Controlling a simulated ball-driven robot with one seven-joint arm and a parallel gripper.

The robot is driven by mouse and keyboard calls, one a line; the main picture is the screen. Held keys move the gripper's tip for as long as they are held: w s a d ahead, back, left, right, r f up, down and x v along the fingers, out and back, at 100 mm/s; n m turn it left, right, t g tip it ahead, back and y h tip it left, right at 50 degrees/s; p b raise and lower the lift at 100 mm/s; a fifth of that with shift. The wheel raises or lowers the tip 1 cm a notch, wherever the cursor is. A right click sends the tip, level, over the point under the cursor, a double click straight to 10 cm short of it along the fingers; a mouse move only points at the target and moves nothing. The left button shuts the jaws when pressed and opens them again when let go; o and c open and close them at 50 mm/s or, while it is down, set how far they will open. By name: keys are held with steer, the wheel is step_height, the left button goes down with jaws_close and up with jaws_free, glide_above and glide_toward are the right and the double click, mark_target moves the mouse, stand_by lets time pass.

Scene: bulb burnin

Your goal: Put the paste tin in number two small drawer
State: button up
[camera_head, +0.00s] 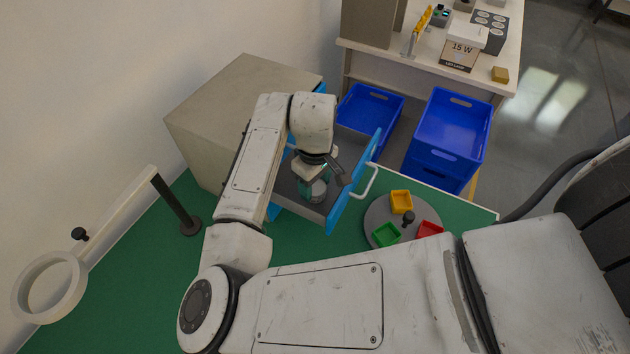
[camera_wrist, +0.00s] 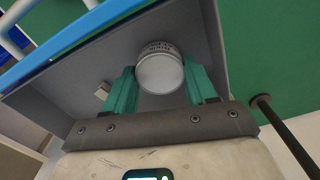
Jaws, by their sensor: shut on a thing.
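The paste tin (camera_wrist: 160,72) is a short round silver-grey tin with dark print around its side. It sits between the teal fingers of my gripper (camera_wrist: 161,90), which is shut on it; in the head view the tin (camera_head: 318,191) shows below my gripper (camera_head: 313,178). The tin is inside the outline of an open grey drawer (camera_wrist: 65,88) with a blue front (camera_head: 345,203) and a white handle. I cannot tell whether the tin touches the drawer floor. No drawer number is readable.
A small pale block (camera_wrist: 103,90) shows in the drawer beside a finger. A round grey tray (camera_head: 377,215) with yellow, green and red bins stands right of the drawer. A ring lamp (camera_head: 28,284) stands left. Blue crates (camera_head: 447,130) stand behind.

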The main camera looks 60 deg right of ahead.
mark_target(315, 187)
steer(key=o, duration=1.2)
steer(key=shift+f, duration=0.1)
step_height(315, 187, up, 12)
steer(key=shift+r+b, duration=0.15)
steer(key=shift+b, duration=0.3)
